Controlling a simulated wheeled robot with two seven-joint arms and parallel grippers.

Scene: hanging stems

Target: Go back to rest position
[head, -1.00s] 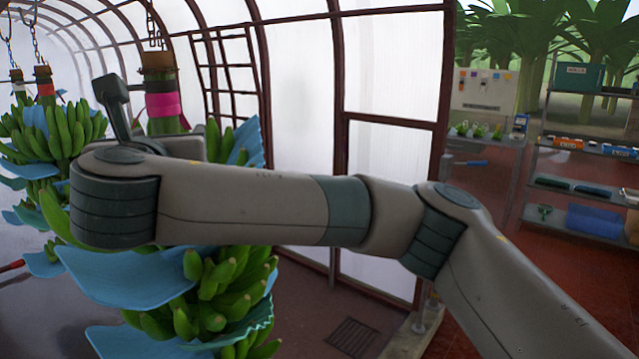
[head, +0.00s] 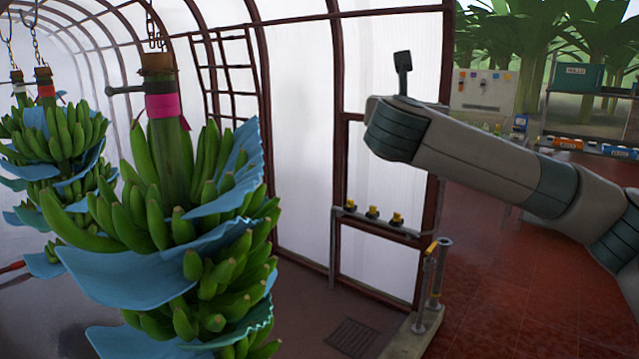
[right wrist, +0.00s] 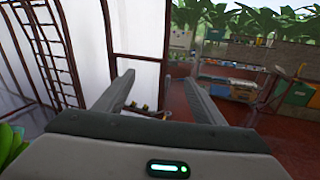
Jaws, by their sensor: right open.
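My right arm comes in from the right in the head view, and its wrist end (head: 395,128) is in front of the greenhouse wall, well clear of the banana stem. In the right wrist view my right gripper (right wrist: 158,76) has its two fingers spread apart with nothing between them. The near banana stem (head: 160,150) hangs upright at the left, with a pink band (head: 163,105), green bananas and blue sheets between the hands. My left gripper is not in view.
More banana stems (head: 60,140) hang from chains at the far left. A short dark bar (head: 125,90) shows beside the near stem. A wall rail (head: 375,222) holds small yellow-and-black items. A post (head: 438,280) stands below. Shelves (head: 575,130) stand at the back right; red floor (head: 500,285) is open.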

